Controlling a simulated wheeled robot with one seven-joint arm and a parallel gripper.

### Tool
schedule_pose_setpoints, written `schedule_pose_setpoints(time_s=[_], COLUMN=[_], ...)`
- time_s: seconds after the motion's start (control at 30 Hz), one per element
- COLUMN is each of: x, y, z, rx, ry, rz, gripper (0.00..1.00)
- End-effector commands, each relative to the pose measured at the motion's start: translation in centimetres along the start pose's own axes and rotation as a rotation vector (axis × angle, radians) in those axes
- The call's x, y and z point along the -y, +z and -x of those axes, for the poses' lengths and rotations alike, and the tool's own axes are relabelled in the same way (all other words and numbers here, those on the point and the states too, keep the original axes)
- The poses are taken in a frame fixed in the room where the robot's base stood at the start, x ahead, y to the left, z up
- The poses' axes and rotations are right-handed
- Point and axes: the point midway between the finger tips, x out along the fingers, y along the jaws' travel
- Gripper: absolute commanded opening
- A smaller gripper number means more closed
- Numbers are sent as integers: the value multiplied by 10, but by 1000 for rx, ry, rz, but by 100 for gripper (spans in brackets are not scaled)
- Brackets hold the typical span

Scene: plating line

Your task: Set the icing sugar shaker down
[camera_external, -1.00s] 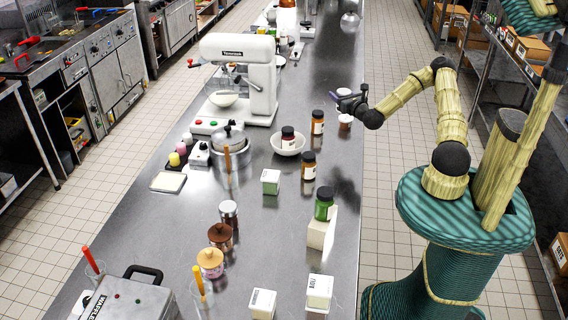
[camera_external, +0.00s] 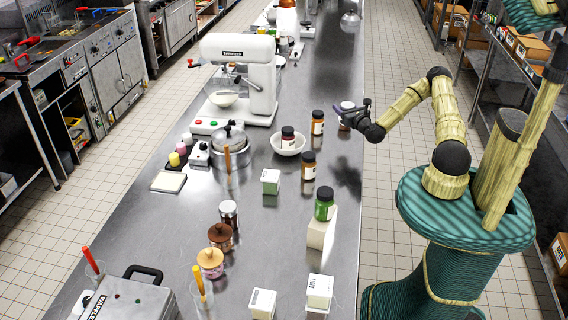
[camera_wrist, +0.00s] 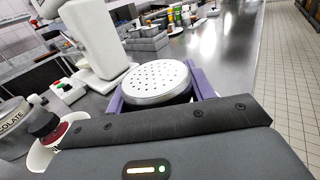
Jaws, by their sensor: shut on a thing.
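The icing sugar shaker has a round silver lid (camera_wrist: 157,82) full of small holes, seen from above in the wrist view. The purple fingers of my gripper (camera_wrist: 160,92) are shut on it, one at each side. Its body is hidden below the lid and behind my wrist. In the external view my gripper (camera_external: 351,117) is low over the right edge of the steel counter (camera_external: 255,225), and the shaker's pale top (camera_external: 347,105) shows beside the fingers. I cannot tell whether its base touches the counter.
An amber jar (camera_external: 317,122) stands left of my gripper. A white bowl (camera_external: 287,150) holds a dark-lidded jar (camera_external: 288,133). Another amber jar (camera_external: 308,166) and a green jar (camera_external: 324,204) stand nearer the front. A white mixer (camera_external: 262,90) is farther left.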

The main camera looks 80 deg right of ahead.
Motion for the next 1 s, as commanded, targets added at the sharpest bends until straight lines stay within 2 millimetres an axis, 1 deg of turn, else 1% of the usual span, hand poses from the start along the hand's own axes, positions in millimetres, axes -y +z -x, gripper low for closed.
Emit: schedule_pose_setpoints(time_s=[0.1, 0.2, 0.27, 0.33, 0.63, 0.67, 0.9, 1.0], x=[-1, -1, -1, 0, 0, 0, -1, 0], y=[-23, -40, -46, -50, -52, -54, -84, -88], z=[0, 0, 0, 0, 0, 0, 0, 0], rx=[-5, -3, -2, -1, 0, -1, -2, 1], ry=[1, 1, 1, 0, 0, 1, 0, 1], rz=[-1, -1, 0, -1, -1, -1, -1, 0], gripper=[26, 26, 26, 26, 26, 26, 26, 26])
